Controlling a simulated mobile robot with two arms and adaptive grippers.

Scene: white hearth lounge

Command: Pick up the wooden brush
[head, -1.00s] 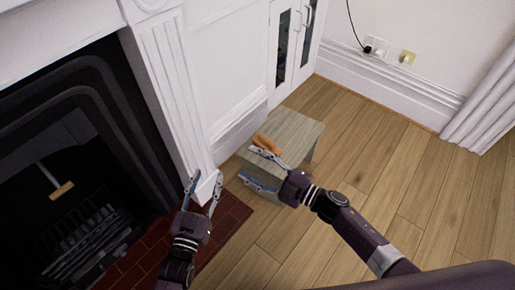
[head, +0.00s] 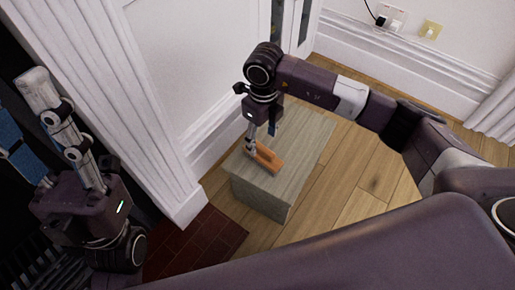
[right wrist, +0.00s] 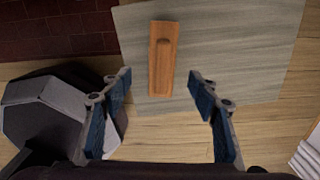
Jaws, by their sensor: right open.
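The wooden brush (head: 265,158) is an orange-brown block with a raised grip, lying on the grey wooden top of a low stool (head: 302,138). In the right wrist view the brush (right wrist: 162,60) lies lengthwise, pointing up the picture, near the stool's left part. My right gripper (head: 261,141) points down over the brush and is open. In the right wrist view its blue-padded fingers stand to either side of the brush's near end, with gaps; whether they touch the stool top cannot be told. My left gripper (head: 20,97) is raised at the far left, fingers apart and empty.
A white fireplace surround (head: 130,110) stands left of the stool, with a red tiled hearth (head: 198,243) at its foot. A white panelled wall and cabinet rise behind the stool. Wooden floor (head: 372,185) is clear to the right. Wall sockets (head: 392,20) are at the back right.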

